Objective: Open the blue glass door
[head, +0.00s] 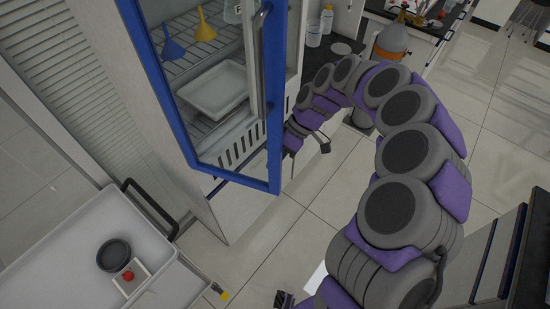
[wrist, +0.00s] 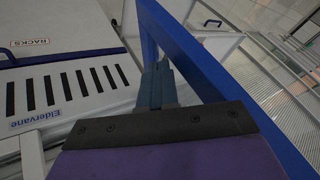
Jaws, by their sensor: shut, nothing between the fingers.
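The blue-framed glass door (head: 277,150) stands ajar on a white cabinet in the head view. In the wrist view the blue frame (wrist: 205,75) slants just right of my gripper (wrist: 160,72). My gripper is shut and empty, with its fingers close beside the frame; I cannot tell whether they touch. The cabinet's slotted front panel (wrist: 60,95) lies to the left of the fingers, so they sit between cabinet and door. In the head view the fingertips are hidden by the door's right edge.
Behind the glass are wire shelves with a white tray (head: 215,88), a blue funnel (head: 172,47) and a yellow funnel (head: 204,27). A white cart (head: 60,250) with a black bowl (head: 114,255) stands at lower left. Floor shows clear below the door.

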